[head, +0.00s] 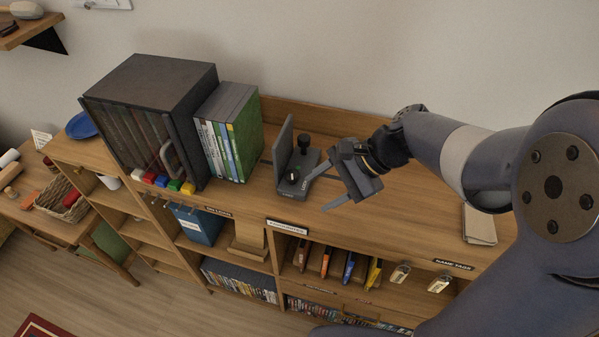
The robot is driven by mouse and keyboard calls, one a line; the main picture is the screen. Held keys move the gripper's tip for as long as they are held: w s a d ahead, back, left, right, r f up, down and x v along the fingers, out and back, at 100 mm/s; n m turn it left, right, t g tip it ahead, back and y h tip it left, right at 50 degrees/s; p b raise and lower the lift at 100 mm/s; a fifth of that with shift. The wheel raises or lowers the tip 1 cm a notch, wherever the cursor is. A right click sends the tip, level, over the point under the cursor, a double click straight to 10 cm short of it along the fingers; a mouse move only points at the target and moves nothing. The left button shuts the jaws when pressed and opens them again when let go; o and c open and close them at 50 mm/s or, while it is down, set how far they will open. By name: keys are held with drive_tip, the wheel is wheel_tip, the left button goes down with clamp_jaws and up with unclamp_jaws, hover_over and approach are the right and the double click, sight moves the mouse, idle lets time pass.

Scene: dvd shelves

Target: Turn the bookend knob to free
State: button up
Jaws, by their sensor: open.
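The bookend (283,147) stands on the shelf top, just right of a row of DVD cases (228,130). It has an upright grey plate and a low dark base. A black round-topped knob (304,141) rises from the back of the base. A smaller dark knob with a pale mark (294,174) sits nearer the front. Small white lettering beside it is too small to read surely. My gripper (327,188) is open and empty, just right of the base, with its fingers pointing left. One finger overlaps the base's right edge in view; I cannot tell whether they touch.
A dark case cabinet (150,75) with a handle stands left of the DVD cases, with several coloured blocks (168,182) in front. Pale cards (479,223) lie at the right. The shelf top in front of the bookend is clear. A low wooden back rail runs behind.

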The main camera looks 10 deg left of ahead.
sight(294, 174)
drive_tip(key=w+d+m+t+y, duration=0.1)
drive_tip(key=m, duration=0.2)
drive_tip(key=w+d+m+t+y, duration=0.1)
drive_tip(key=m+y, duration=0.1)
drive_tip(key=m, duration=0.2)
drive_tip(key=w+d+m+y, duration=0.1)
drive_tip(key=w+m+y, duration=0.1)
drive_tip(key=m, duration=0.2)
drive_tip(key=shift+d+r+t, duration=0.35)
drive_tip(key=shift+r+t, duration=0.05)
drive_tip(key=shift+w+a+f, duration=0.1)
drive_tip(key=shift+a, duration=0.35)
drive_tip(key=x, duration=0.9)
drive_tip(key=shift+w+a+f+p, duration=0.1)
drive_tip(key=shift+a+p, duration=0.3)
drive_tip(key=shift+c, duration=0.5)
